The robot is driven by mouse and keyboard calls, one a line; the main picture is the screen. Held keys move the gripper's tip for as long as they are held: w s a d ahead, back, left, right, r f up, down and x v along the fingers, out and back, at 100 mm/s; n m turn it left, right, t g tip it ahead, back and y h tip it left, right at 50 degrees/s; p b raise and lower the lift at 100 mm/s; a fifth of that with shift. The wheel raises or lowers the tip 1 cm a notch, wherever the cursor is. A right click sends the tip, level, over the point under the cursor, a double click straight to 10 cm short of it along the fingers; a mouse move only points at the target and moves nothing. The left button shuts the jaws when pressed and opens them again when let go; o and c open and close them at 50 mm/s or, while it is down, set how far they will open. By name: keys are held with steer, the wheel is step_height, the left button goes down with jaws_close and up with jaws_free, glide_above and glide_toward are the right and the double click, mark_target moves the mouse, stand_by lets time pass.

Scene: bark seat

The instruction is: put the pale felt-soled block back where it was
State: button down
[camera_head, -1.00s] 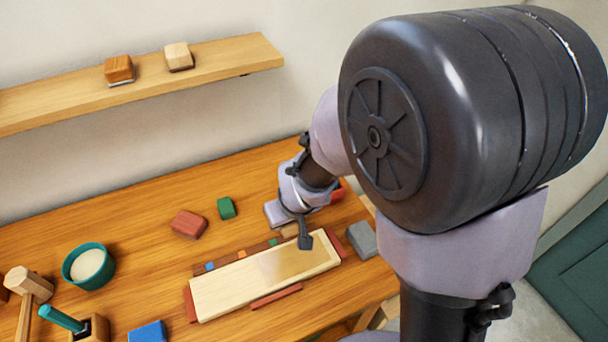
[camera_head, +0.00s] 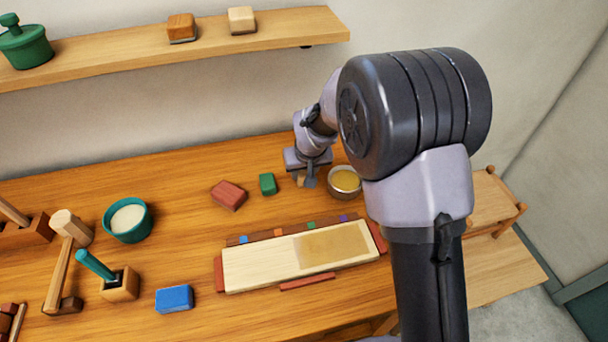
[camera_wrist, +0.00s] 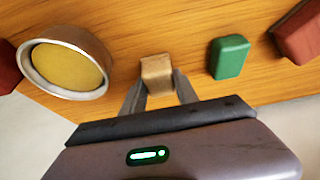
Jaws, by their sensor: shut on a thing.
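My gripper (camera_head: 308,182) is low over the back of the workbench, shut on a small pale tan block (camera_wrist: 156,75). In the wrist view the block sits between the two fingertips (camera_wrist: 158,92). In the head view only a small tan part of it (camera_head: 299,179) shows beside the fingers. I cannot see its sole, nor tell whether it touches the bench. It is between a green block (camera_head: 267,184) and a round tin of yellow paste (camera_head: 345,181). Another pale block (camera_head: 242,19) stands on the wall shelf beside an orange-brown block with a grey underside (camera_head: 182,28).
A long pale board (camera_head: 255,268) with a shiny patch lies in front, between red strips. A red block (camera_head: 228,195), a blue block (camera_head: 174,298), a teal bowl (camera_head: 127,220) and a mallet (camera_head: 72,228) are to the left. A dark red thing (camera_wrist: 8,68) lies beyond the tin.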

steer(key=c, duration=0.9)
jaws_free()
steer(key=shift+f, duration=0.1)
steer(key=s+d+r+m+p, duration=0.1)
steer(key=s+d+r+p, duration=0.3)
steer(key=r, duration=0.6)
steer(key=s+d+r+m, duration=0.1)
steer(key=s+d+r, duration=0.1)
steer(key=s+r, duration=0.6)
steer(key=s+d+r+m, duration=0.2)
steer(key=s, duration=0.4)
steer(key=s+d+r+m+t, duration=0.1)
steer(key=s+d+r, duration=0.1)
steer(key=s, duration=0.4)
steer(key=s+d+r+m, duration=0.2)
steer(key=s+r, duration=0.1)
steer(key=s, duration=0.4)
steer(key=shift+s+d+m+t+y, duration=0.1)
steer(key=shift+d+m+t+y, duration=0.2)
steer(key=shift+y, duration=0.1)
